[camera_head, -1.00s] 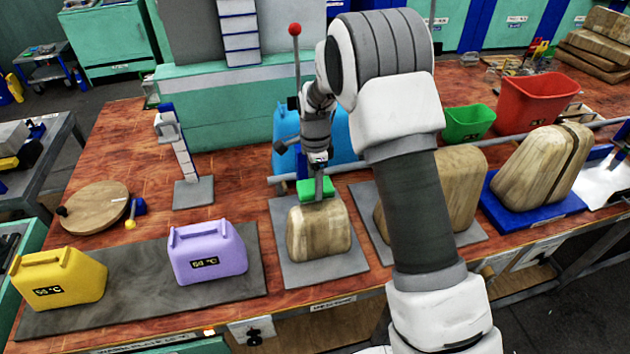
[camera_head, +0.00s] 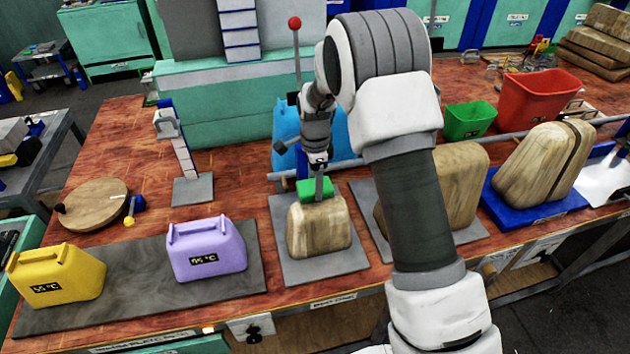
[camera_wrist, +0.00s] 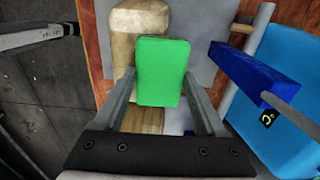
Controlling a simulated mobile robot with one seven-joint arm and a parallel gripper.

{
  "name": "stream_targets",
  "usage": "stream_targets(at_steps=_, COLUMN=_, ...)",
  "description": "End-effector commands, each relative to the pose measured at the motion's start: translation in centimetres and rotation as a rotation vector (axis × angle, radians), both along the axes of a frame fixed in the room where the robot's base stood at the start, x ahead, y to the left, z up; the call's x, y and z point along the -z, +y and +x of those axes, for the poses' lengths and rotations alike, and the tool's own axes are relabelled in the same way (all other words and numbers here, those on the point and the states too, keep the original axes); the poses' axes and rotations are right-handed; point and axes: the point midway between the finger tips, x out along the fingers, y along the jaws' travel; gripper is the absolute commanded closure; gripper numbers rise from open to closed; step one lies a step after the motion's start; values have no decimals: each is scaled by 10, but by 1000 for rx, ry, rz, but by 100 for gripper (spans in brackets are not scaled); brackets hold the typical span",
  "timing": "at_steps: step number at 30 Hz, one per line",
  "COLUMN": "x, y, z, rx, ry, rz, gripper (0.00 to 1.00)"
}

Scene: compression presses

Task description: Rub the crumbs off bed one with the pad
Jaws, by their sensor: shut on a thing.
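My gripper (camera_head: 318,186) is shut on the green pad (camera_head: 312,196), which also fills the space between the fingers in the wrist view (camera_wrist: 162,70). The pad is at the far top edge of a wooden block (camera_head: 320,231); whether it touches the block I cannot tell. The block stands on a grey plate (camera_head: 288,272), and it also shows behind the pad in the wrist view (camera_wrist: 140,22). I see no label marking bed one and can make out no crumbs. The pad hides part of the block and plate.
A purple jug (camera_head: 205,247) and yellow jug (camera_head: 55,277) stand on a dark mat to the left. Other wooden blocks (camera_head: 545,165) stand to the right. A grey rail and blue container (camera_head: 340,135) are close behind the gripper. Green (camera_head: 470,121) and red bins (camera_head: 540,98) stand farther back.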

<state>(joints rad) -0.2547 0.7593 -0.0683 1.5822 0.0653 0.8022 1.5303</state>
Motion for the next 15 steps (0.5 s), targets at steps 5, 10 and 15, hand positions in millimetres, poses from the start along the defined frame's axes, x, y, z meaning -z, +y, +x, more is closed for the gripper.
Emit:
stream_targets(at_steps=5, x=5, y=0, z=0, rx=0, ry=0, rz=0, gripper=71)
stream_targets(at_steps=10, x=5, y=0, z=-1, rx=0, ry=0, rz=0, gripper=71)
stream_targets(at_steps=15, x=6, y=-2, z=-12, rx=0, ry=0, rz=0, gripper=71)
